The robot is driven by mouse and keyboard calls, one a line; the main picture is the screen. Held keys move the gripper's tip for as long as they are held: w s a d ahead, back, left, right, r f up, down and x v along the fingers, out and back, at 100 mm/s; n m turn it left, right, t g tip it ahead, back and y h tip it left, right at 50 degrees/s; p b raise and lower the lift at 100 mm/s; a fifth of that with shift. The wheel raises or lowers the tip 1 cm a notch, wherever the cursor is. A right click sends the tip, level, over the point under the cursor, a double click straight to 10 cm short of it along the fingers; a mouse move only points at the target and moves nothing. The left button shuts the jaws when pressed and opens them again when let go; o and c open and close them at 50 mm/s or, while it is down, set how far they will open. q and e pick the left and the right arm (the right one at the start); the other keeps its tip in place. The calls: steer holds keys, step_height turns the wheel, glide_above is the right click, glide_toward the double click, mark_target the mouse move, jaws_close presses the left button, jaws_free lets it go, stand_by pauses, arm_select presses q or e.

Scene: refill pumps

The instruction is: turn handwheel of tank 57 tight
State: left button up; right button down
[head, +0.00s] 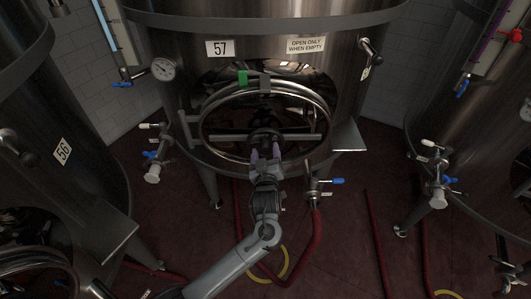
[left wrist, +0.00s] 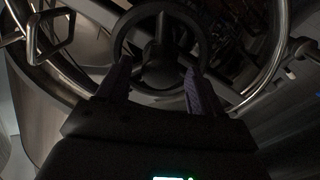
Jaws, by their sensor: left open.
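Tank 57 (head: 330,65) is a steel tank in the middle of the head view, with a "57" label (head: 219,48). On its front is a round manway with a handwheel (head: 266,139) at its centre, dark at the hub. My left gripper (head: 264,153) is in front of the handwheel, just below its hub, with purple-tinted fingers apart. In the left wrist view the open fingers (left wrist: 152,85) point at the dark round wheel (left wrist: 158,50), one to each side of its lower part. I cannot tell whether they touch it. My right gripper is not in view.
A dial gauge (head: 163,69) and a blue-handled valve (head: 322,182) are on tank 57. A red hose (head: 318,235) hangs below that valve to the floor. Tank 56 (head: 85,140) stands at left and another tank (head: 470,110) at right. A steel shelf (head: 347,137) juts out right of the manway.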

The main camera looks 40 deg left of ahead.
arm_select(q)
steer(key=shift+w+a, duration=0.25)
jaws_close()
stand_by(0.3)
